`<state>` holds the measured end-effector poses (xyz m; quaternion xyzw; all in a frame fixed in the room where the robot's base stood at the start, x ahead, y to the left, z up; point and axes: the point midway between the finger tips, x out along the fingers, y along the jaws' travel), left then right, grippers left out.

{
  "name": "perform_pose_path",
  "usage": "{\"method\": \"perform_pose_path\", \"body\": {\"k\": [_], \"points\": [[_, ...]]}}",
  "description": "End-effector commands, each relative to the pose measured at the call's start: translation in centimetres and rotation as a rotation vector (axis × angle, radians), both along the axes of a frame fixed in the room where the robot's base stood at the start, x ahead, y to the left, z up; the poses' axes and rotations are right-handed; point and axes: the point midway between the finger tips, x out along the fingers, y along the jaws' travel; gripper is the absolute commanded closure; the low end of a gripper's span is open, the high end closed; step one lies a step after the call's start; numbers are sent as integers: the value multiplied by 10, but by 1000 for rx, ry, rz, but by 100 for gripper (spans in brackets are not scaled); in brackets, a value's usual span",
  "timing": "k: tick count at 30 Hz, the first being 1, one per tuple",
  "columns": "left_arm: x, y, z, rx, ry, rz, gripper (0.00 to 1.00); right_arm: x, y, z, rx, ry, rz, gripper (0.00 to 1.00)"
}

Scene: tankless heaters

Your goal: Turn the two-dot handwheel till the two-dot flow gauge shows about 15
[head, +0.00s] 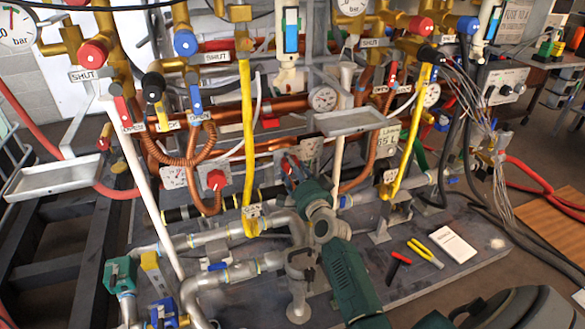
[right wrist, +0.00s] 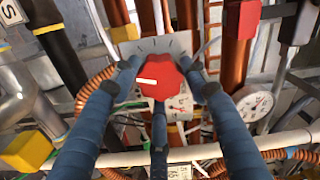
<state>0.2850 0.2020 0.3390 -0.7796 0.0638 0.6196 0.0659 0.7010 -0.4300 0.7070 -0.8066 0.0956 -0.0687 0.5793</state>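A red handwheel (right wrist: 163,78) with a white line pointing left sits on a pale plate with tick marks in the right wrist view. No dots can be made out. My right gripper (right wrist: 160,72) has its blue fingers around the wheel, with fingertips against its sides. In the head view, my right gripper (head: 291,172) hides most of this wheel (head: 290,163); the gauge (head: 310,147) is just right of it. My left gripper is not in view.
A second red handwheel (head: 216,180) and gauge (head: 173,177) stand to the left. Copper pipes, a yellow pipe (head: 247,120) and metal trays (head: 350,122) crowd the space. Pliers (head: 425,252) and a white card (head: 453,244) lie on the base plate.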

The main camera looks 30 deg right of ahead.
Motion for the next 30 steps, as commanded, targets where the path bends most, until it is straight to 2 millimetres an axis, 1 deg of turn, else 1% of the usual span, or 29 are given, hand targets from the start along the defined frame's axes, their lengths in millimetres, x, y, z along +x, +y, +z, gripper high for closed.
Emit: {"method": "perform_pose_path", "body": {"k": [1, 2, 3, 11, 14, 17, 24, 27, 30], "points": [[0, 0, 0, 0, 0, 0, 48, 0, -1, 2, -2, -3, -2, 44], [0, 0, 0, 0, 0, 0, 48, 0, -1, 2, -2, -3, -2, 38], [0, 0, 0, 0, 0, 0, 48, 0, -1, 1, -2, -2, -1, 37], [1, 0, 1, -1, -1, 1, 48, -1, 0, 0, -1, 0, -1, 37], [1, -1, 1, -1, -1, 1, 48, -6, 1, 0, -1, 0, 0, 37], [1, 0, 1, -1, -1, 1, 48, -19, 5, -1, -1, 1, 0, 37], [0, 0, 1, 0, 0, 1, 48, -70, 16, -1, -2, 1, -1, 37], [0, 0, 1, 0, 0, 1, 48, -89, 21, 0, -2, 1, -1, 37], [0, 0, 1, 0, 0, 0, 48, -103, 24, -1, -2, 1, -1, 37]]}}
